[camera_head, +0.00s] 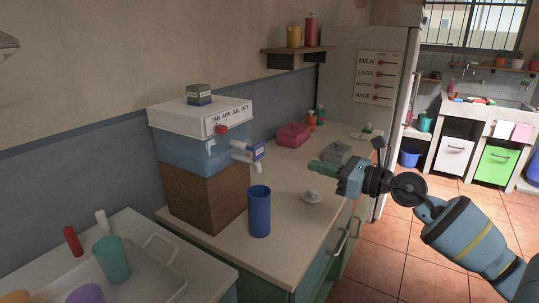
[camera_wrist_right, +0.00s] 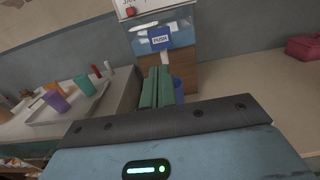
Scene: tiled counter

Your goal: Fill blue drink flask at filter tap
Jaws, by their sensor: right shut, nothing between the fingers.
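The blue drink flask (camera_head: 259,215) stands upright and open-topped on the counter, in front of the filter's wooden stand. In the right wrist view the flask (camera_wrist_right: 179,90) is mostly hidden behind my fingers. The filter tap (camera_head: 244,153), white with a blue PUSH plate (camera_wrist_right: 160,40), sticks out from the filter tank (camera_head: 190,150) just above the flask's height. I cannot tell whether the spout is directly over the flask's mouth. My right gripper (camera_head: 320,167) has green fingers, shut and empty, above the counter to the right of tap and flask. My left gripper is out of view.
A white knobbed lid (camera_head: 312,197) lies on the counter right of the flask. A pink box (camera_head: 292,136), a grey box (camera_head: 337,153) and small bottles stand farther back. A white tray (camera_head: 160,270) with cups (camera_head: 113,262) is at the lower left. The counter's front right is bare.

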